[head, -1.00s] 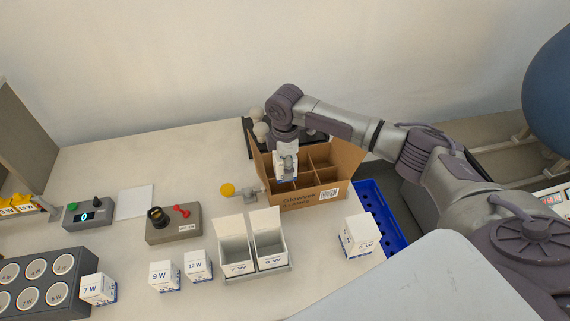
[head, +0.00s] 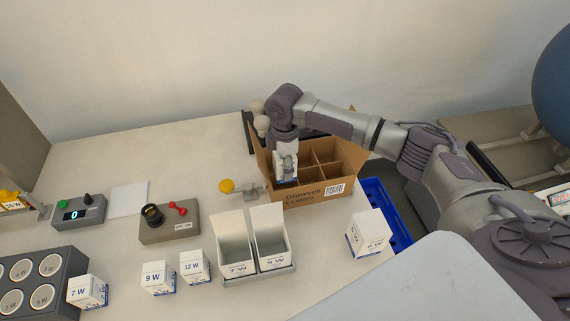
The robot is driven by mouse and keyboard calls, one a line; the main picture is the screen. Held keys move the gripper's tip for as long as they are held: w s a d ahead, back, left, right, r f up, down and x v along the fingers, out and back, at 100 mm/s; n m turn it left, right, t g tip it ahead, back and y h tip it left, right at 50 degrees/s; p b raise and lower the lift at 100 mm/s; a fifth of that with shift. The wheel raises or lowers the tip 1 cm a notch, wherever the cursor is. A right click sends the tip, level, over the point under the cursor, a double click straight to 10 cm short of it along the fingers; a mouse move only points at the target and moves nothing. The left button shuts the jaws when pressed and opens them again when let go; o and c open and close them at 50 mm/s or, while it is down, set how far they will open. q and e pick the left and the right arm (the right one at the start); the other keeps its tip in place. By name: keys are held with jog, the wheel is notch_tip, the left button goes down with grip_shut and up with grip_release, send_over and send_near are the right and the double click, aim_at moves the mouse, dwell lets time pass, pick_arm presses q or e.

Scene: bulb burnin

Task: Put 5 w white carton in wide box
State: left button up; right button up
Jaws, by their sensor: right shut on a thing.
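A brown wide box (head: 312,195) with open flaps and divided compartments stands at the back right of the table. My right gripper (head: 286,172) points down at its front left corner and is shut on a small white carton (head: 288,179). The carton's lettering is too small to read. It overlaps the box's left compartments in the view, and I cannot tell how far inside the box it is. My left gripper is not in view.
White cartons marked 7 W (head: 88,292), 9 W (head: 159,278) and 12 W (head: 195,267) stand at the front. Two open white cartons (head: 254,262) sit in a holder. Another white carton (head: 368,233) stands near a blue crate (head: 397,227). A yellow knob (head: 227,186) is left of the box.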

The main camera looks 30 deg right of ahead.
jog(key=shift+f, duration=0.6)
jog(key=shift+f+b, duration=0.7)
jog(key=shift+f, duration=0.3)
jog(key=o, duration=0.9)
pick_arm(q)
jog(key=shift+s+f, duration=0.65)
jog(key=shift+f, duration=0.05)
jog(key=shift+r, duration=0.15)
pick_arm(e)
jog(key=shift+r, duration=0.1)
pick_arm(q)
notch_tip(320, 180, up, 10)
jog(key=p, duration=1)
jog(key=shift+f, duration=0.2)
pick_arm(e)
notch_tip(320, 180, up, 9)
jog(key=shift+f, duration=0.15)
